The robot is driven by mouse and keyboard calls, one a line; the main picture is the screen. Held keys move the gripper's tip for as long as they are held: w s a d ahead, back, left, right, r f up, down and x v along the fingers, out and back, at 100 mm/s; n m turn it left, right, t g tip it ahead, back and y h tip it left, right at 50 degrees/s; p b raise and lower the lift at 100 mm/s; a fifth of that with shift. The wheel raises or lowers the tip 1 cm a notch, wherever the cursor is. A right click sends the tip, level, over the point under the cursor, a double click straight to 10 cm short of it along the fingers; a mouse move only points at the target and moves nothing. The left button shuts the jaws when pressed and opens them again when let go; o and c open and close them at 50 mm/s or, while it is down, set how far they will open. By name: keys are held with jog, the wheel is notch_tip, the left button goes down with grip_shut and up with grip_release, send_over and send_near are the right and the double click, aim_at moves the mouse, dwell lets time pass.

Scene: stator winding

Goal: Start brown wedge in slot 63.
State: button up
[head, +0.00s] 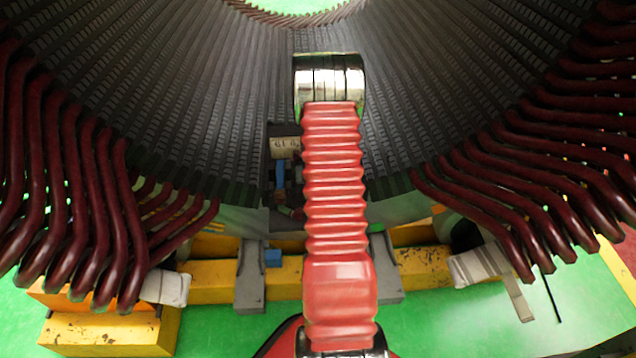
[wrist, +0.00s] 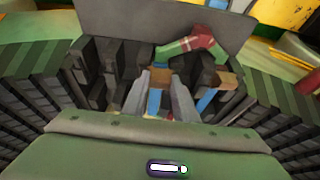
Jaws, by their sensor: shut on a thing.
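In the wrist view my gripper (wrist: 160,84) shows as two grey fingers. They are shut on a piece with a brown top and a blue strip below it, which I take for the brown wedge (wrist: 157,74). The wedge's far end is hidden, and I cannot tell whether it touches a slot. The stator (head: 215,110) fills the head view with its dark slotted bore; green tooth ends (wrist: 40,72) stand at both sides in the wrist view. No slot number is readable, so I cannot pick out slot 63. In the head view my arm hides the gripper.
Another brown-and-blue piece (wrist: 220,80) stands right of my fingers among several black pieces (wrist: 100,70). A green-and-red piece (wrist: 195,46) lies beyond. Dark red coil ends (head: 85,200) hang at left and right (head: 540,190). Yellow supports (head: 210,290) stand below on green floor.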

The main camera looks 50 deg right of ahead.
jog(key=shift+f, duration=1.5)
jog(key=shift+f, duration=0.1)
jog(key=shift+w+d, duration=0.45)
jog(key=shift+d, duration=0.05)
dwell(0.8)
jog(key=o, duration=1.1)
jog(key=shift+o, duration=0.2)
jog(key=v, duration=1.3)
jog(key=shift+r, duration=0.3)
jog(key=shift+s+a, duration=0.1)
